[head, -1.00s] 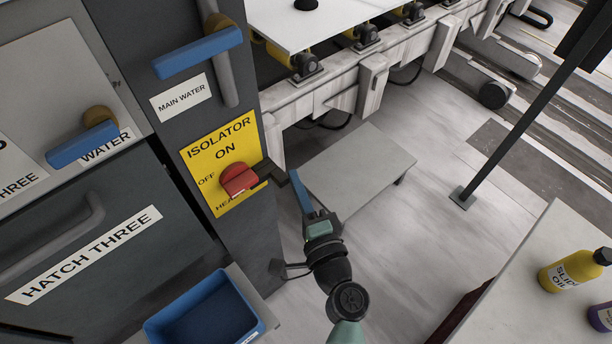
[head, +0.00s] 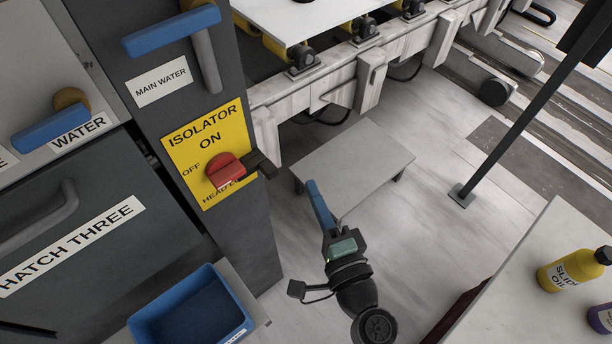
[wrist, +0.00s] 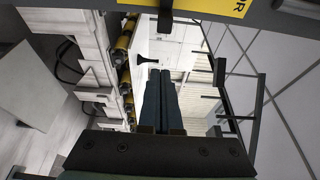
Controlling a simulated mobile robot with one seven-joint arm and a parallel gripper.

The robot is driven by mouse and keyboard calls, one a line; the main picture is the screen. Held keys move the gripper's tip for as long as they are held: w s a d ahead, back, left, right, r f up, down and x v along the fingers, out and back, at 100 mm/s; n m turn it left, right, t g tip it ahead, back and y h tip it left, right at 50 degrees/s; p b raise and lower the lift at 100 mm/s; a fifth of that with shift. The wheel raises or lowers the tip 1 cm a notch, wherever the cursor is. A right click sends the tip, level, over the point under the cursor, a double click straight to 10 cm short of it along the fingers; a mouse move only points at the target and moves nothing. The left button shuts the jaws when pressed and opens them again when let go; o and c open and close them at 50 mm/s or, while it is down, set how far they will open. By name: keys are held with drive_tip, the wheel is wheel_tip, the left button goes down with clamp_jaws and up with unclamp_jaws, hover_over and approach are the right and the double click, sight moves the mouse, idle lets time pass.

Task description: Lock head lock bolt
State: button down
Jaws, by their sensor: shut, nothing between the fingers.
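The red isolator knob (head: 226,171) sits on a yellow plate reading ISOLATOR ON, OFF and HEAD, its last word partly hidden. A dark bolt-like bar (head: 259,163) sticks out just right of the knob at the post's edge; whether it is fully home I cannot tell. My gripper (head: 313,186) has blue fingers, shut and empty, to the right of the bar and apart from it. In the wrist view the closed fingers (wrist: 161,74) point at open space; part of the yellow plate (wrist: 222,10) shows at the top, and a dark piece hangs beside it.
A blue handle (head: 172,30) marked MAIN WATER is above the plate, and another blue handle (head: 50,134) is left. A blue bin (head: 142,328) stands below. A low grey table (head: 375,160) is behind my gripper. A table with bottles (head: 570,270) is right.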

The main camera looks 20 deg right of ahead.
drive_tip(key=shift+s+d, duration=0.15)
drive_tip(key=shift+s, duration=1.45)
drive_tip(key=shift+d, duration=0.1)
